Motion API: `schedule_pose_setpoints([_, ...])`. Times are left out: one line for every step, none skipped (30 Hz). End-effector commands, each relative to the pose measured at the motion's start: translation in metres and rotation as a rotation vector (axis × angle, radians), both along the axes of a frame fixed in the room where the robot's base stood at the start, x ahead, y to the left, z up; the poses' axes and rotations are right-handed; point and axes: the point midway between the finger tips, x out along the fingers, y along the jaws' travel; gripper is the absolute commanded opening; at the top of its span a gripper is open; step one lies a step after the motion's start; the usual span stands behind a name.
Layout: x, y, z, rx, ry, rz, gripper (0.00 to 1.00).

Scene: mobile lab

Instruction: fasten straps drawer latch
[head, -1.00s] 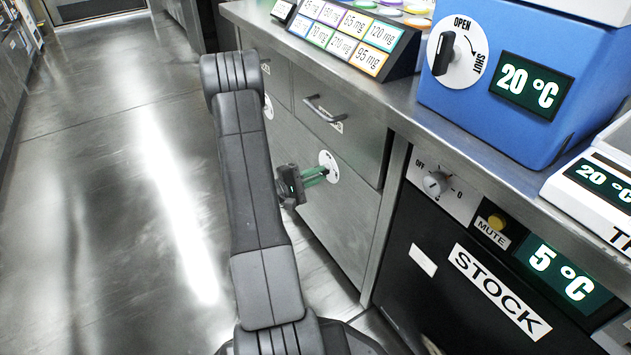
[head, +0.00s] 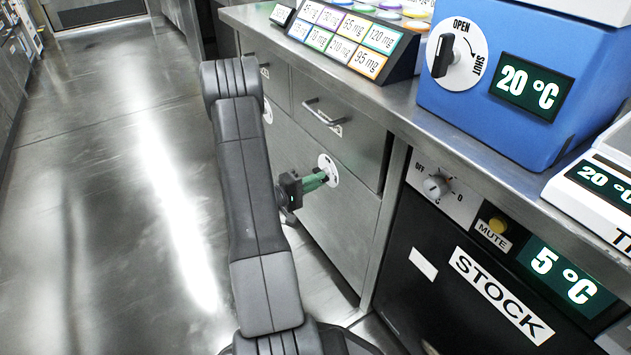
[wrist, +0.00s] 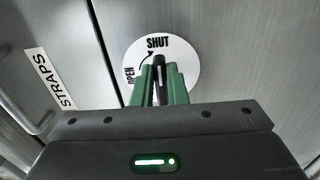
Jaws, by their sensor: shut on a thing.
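The latch is a white round plate (head: 331,165) on the cabinet front below a drawer in the head view. The plate also shows in the wrist view (wrist: 188,60), with SHUT at its top, OPEN at its left and a curved arrow between them. A black latch handle (wrist: 160,60) stands between the green fingers of my gripper (wrist: 159,76), its visible end pointing at SHUT. My gripper, also in the head view (head: 322,178), is shut on this handle. The STRAPS label (wrist: 50,78) is left of the plate, across a panel seam.
The drawer (head: 338,120) above the latch looks closed, with a bar handle (head: 323,112). A counter edge (head: 400,125) runs above. A black STOCK unit (head: 470,270) stands to the right, and a blue box (head: 480,110) sits on the counter. Open floor (head: 120,200) lies left.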

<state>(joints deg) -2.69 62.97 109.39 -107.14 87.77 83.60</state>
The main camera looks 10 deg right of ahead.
Motion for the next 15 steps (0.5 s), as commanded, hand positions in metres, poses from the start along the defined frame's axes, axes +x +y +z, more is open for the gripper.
schedule_pose_setpoints([-0.0007, 0.0002, -0.0014, 0.002, 0.002, 0.000, 0.00])
schedule_pose_setpoints([-0.0007, 0.0002, -0.0014, 0.002, 0.002, 0.000, 0.00])
schedule_pose_setpoints([-0.0007, 0.0002, -0.0014, 0.002, 0.002, 0.000, 0.00])
schedule_pose_setpoints([-0.0007, 0.0002, -0.0014, 0.002, 0.002, 0.000, 0.00])
schedule_pose_setpoints([-0.0007, 0.0002, -0.0014, 0.002, 0.002, 0.000, 0.00])
schedule_pose_setpoints([-0.0007, 0.0002, -0.0015, 0.002, 0.002, 0.000, 0.00])
schedule_pose_setpoints([-0.0007, 0.0002, -0.0014, 0.002, 0.003, 0.000, 0.19])
schedule_pose_setpoints([-0.0006, 0.0002, -0.0014, 0.002, 0.003, 0.000, 0.24])
schedule_pose_setpoints([-0.0006, 0.0001, -0.0013, 0.002, 0.002, 0.000, 0.32])
schedule_pose_setpoints([-0.0005, 0.0002, -0.0012, 0.002, 0.002, 0.000, 0.35])
schedule_pose_setpoints([-0.0005, 0.0002, -0.0011, 0.002, 0.002, 0.000, 0.35])
schedule_pose_setpoints([-0.0003, 0.0001, -0.0009, 0.002, 0.002, 0.000, 0.35])
schedule_pose_setpoints([-0.0003, 0.0001, -0.0009, 0.002, 0.002, 0.000, 0.35])
schedule_pose_setpoints([-0.0003, 0.0001, -0.0008, 0.002, 0.002, 0.000, 0.35])
schedule_pose_setpoints([-0.0002, 0.0001, -0.0007, 0.001, 0.001, 0.000, 0.35])
